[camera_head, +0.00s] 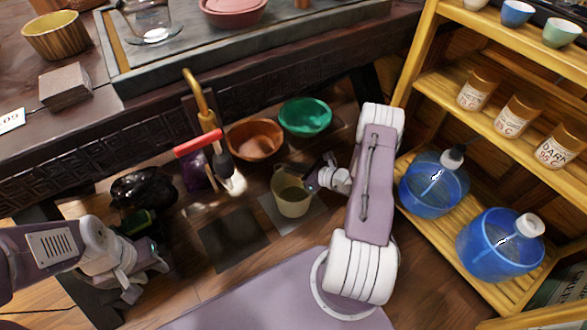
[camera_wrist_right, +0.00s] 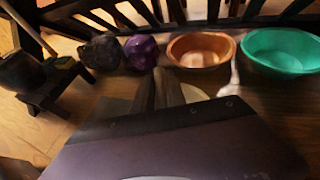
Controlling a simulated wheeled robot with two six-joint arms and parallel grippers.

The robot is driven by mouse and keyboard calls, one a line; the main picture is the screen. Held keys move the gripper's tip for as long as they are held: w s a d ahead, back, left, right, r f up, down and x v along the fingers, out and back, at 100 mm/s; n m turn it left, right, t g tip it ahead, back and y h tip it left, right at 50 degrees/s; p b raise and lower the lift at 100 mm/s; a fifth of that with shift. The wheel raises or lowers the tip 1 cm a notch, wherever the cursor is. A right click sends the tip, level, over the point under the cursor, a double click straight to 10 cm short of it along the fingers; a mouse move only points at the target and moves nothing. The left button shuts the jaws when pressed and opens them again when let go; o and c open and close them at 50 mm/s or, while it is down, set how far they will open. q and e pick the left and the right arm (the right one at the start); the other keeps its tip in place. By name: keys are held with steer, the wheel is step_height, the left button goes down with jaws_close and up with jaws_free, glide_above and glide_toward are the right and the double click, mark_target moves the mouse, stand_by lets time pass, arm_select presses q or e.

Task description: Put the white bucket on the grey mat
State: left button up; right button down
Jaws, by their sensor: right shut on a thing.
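The white bucket (camera_head: 291,197), cream-coloured here, is upright over the lighter grey mat (camera_head: 311,218); I cannot tell whether its base touches the mat. A darker mat (camera_head: 232,240) lies to its left. My right gripper (camera_head: 312,183) is shut on the bucket at its right upper side. In the right wrist view my gripper's fingers (camera_wrist_right: 168,90) point forward, and a pale part of the bucket (camera_wrist_right: 192,93) shows behind them, mostly hidden by the gripper body. My left gripper (camera_head: 145,272) is at lower left, away from the bucket; its jaws are unclear.
A brown bowl (camera_head: 254,139) and a green bowl (camera_head: 305,117) stand behind the bucket under the dark table (camera_head: 150,120). A yellow shelf (camera_head: 440,85) with jars and blue bottles (camera_head: 434,190) is at right. A black bag (camera_head: 140,190) lies at left.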

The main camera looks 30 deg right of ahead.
steer(key=c, duration=1.7)
jaws_free()
steer(key=shift+s+a+f, duration=0.1)
steer(key=shift+f, duration=0.05)
steer(key=o, duration=0.3)
steer(key=shift+o, duration=0.2)
